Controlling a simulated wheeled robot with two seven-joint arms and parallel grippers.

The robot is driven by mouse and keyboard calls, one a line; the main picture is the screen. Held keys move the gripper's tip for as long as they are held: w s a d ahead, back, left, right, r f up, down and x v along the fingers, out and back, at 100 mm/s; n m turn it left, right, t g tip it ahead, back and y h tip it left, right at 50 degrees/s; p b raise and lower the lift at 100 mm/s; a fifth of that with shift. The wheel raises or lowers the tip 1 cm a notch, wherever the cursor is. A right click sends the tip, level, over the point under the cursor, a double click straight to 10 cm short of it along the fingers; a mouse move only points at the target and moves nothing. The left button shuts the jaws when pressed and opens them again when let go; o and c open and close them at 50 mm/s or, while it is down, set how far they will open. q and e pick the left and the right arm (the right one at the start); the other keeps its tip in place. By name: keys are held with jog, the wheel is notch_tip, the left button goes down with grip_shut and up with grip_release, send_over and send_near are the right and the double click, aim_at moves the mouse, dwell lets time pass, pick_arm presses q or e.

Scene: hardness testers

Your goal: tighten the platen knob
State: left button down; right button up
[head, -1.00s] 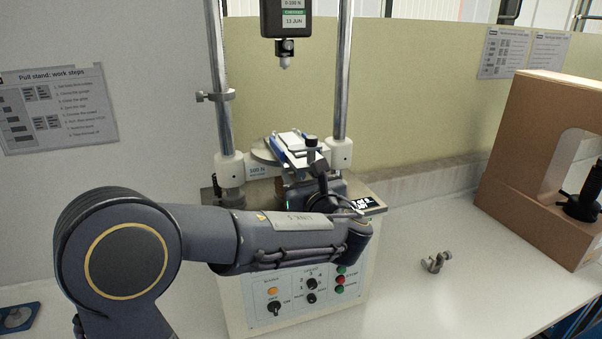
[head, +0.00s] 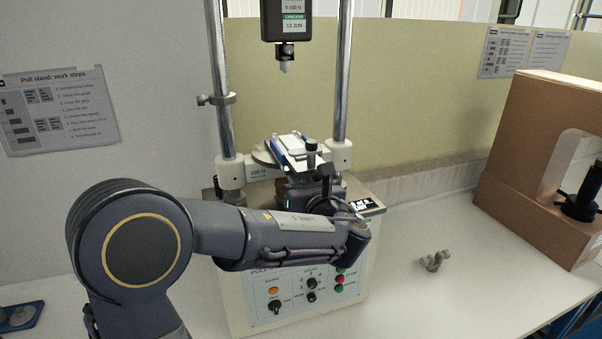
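The pull stand (head: 235,285) stands in the middle, with two steel columns and a front control panel. A small black knob (head: 311,145) shows at the platen's front edge, just above my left gripper (head: 318,178). The gripper is right below and in front of the knob; its fingers are dark and partly hidden by my wrist. I cannot tell whether they touch the knob or are open or shut. My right gripper is not in view.
A force gauge (head: 286,18) hangs above the platen. A clamp (head: 217,99) sits on the left column. A small metal fitting (head: 434,261) lies on the bench at right.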

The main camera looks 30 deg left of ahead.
pick_arm(q)
jog(key=c, duration=1.2)
grip_release()
jog(key=shift+c, duration=0.2)
jog(key=b+v, duration=0.1)
jog(key=v, duration=0.7)
jog(key=shift+b, duration=0.4)
jog(key=shift+a, duration=0.1)
